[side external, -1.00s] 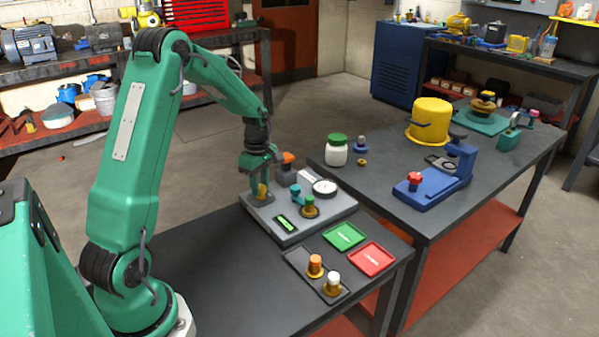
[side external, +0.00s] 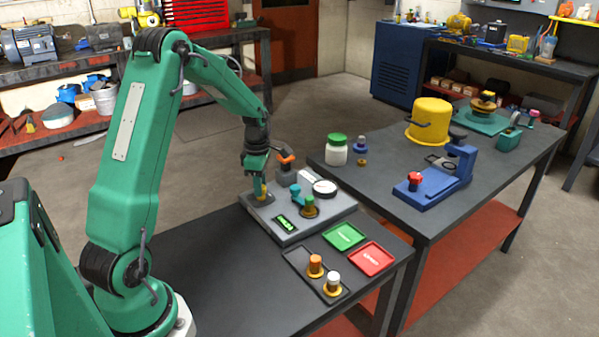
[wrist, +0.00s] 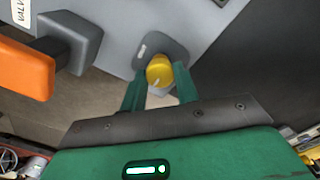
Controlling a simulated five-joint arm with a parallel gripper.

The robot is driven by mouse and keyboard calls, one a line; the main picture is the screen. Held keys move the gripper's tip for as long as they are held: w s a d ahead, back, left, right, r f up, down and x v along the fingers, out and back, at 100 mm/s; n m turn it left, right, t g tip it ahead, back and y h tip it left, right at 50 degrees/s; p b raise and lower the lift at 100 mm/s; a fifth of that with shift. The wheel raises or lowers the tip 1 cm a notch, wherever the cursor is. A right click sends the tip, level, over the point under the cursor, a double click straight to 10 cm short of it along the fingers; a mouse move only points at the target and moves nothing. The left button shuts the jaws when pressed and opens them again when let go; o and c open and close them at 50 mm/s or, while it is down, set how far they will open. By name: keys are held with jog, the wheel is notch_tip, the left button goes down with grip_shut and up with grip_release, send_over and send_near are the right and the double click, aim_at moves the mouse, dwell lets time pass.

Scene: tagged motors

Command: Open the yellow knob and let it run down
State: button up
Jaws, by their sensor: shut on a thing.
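The yellow knob (wrist: 159,70) sits on a dark plate on the grey panel (side external: 275,237) and carries a white pointer line. It also shows at the panel's left end in the side view (side external: 259,187). My gripper (wrist: 159,80) is shut on the knob, with one green finger on each side. In the side view my gripper (side external: 258,184) reaches down onto it from above. A lit green display (side external: 287,224) is on the panel's front, and a round gauge (side external: 325,188) is at its right end; I cannot read either.
A green-topped knob (side external: 309,202) stands beside the display. A dark tray with orange and white pegs (side external: 315,266), a green tray (side external: 344,236) and a red tray (side external: 371,259) lie in front. The bench's near left (side external: 210,270) is clear.

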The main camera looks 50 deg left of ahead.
jog(key=shift+r, duration=0.1)
jog(key=o, duration=1)
jog(key=shift+c, duration=0.2)
jog(key=shift+r, duration=3.9)
